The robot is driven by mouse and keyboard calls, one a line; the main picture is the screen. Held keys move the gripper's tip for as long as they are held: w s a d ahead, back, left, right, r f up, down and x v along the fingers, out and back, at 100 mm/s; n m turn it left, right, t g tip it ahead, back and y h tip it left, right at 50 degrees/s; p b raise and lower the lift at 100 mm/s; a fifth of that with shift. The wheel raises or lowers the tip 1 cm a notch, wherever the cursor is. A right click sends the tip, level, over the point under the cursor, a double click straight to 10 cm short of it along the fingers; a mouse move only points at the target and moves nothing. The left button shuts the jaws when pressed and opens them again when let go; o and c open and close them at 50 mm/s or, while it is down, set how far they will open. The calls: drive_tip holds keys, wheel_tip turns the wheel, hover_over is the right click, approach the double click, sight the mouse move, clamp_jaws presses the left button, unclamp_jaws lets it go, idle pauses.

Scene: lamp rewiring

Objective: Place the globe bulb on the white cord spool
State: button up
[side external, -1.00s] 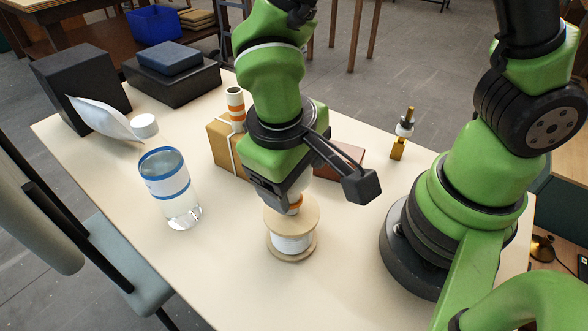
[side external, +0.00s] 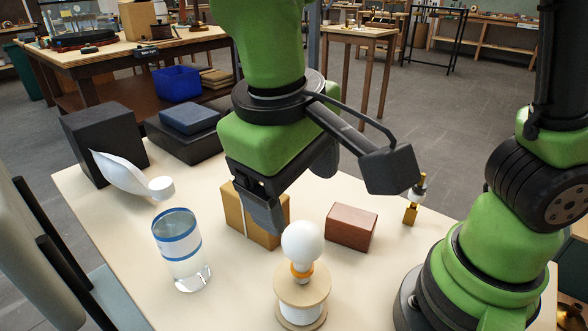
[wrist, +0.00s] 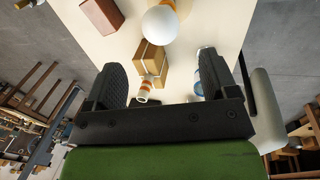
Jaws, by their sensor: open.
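The globe bulb (side external: 301,242), white with an orange collar, stands upright on top of the white cord spool (side external: 299,305), base down. The spool has pale wooden flanges and stands on the table. My gripper (side external: 326,195) is open and empty, above and behind the bulb, with its fingers spread and apart from it. In the wrist view the bulb (wrist: 160,24) shows at the top, beyond the open fingers of my gripper (wrist: 160,78). The spool is mostly hidden there.
A water bottle (side external: 181,250) stands left of the spool. A cardboard box (side external: 240,222) and a reddish-brown block (side external: 351,227) sit behind it. Dark boxes (side external: 102,143) are at the back left.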

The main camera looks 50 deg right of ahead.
drive_tip(key=s+d+r+m+t+y, duration=0.4)
drive_tip(key=d+r+t, duration=0.3)
drive_tip(key=d, duration=0.4)
drive_tip(key=shift+s+d+r, duration=0.2)
drive_tip(key=shift+s+d, duration=0.05)
drive_tip(key=shift+s, duration=0.35)
